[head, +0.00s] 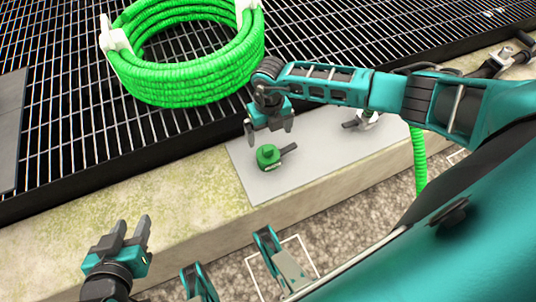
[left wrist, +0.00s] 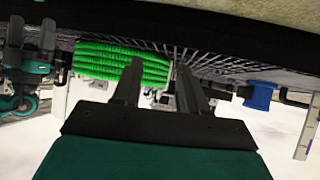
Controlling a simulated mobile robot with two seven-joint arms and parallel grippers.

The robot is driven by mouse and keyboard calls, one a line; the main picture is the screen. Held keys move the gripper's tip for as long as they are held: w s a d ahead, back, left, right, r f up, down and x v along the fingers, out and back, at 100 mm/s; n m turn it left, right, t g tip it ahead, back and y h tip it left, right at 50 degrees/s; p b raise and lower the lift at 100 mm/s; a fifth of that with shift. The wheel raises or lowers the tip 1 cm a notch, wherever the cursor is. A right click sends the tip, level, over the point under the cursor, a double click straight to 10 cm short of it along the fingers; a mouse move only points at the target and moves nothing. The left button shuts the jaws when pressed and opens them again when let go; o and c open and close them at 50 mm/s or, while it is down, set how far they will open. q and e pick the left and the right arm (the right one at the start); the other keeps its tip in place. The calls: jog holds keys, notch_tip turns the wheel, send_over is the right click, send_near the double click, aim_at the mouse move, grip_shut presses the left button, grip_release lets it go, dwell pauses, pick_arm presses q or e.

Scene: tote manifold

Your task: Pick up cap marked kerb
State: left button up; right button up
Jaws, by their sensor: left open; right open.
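A green cap (head: 267,156) with a dark grey lever sits on a light grey plate (head: 300,176) on the concrete kerb. A small pale mark on its side is too small to read. My right gripper (head: 270,136) is open, pointing down just above and behind the cap, apart from it and empty. My left gripper (head: 130,230) is open and empty over the kerb at the lower left, far from the cap. Its two fingers (left wrist: 160,80) also show in the left wrist view, with nothing between them. I cannot make out the cap in that view.
A coiled green hose (head: 185,85) with white fittings lies on the black grating (head: 75,125). A white fitting with a dark lever (head: 362,121) sits on the plate's right part, near a hanging green hose (head: 419,160). A blue piece (left wrist: 258,96) shows in the left wrist view.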

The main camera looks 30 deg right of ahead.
aim_at(268, 147)
notch_tip(268, 147, down, 2)
jog(key=shift+s+f+b, duration=0.1)
jog(key=shift+f+b, duration=0.35)
jog(key=shift+f, duration=0.3)
jog(key=f, duration=0.1)
jog(key=f+b, duration=0.1)
jog(key=f, duration=0.1)
jog(key=f+b, duration=0.1)
jog(key=shift+s+a+f, duration=0.1)
jog(key=shift+a+f, duration=0.15)
jog(key=shift+f, duration=0.2)
jog(key=shift+c, duration=1.3)
jog(key=c, duration=0.9)
pick_arm(q)
jog(key=shift+w+d+f, duration=0.1)
jog(key=shift+d+f, duration=0.45)
jog(key=shift+f, duration=0.35)
pick_arm(e)
jog(key=shift+c, duration=0.5)
jog(key=shift+r, duration=0.25)
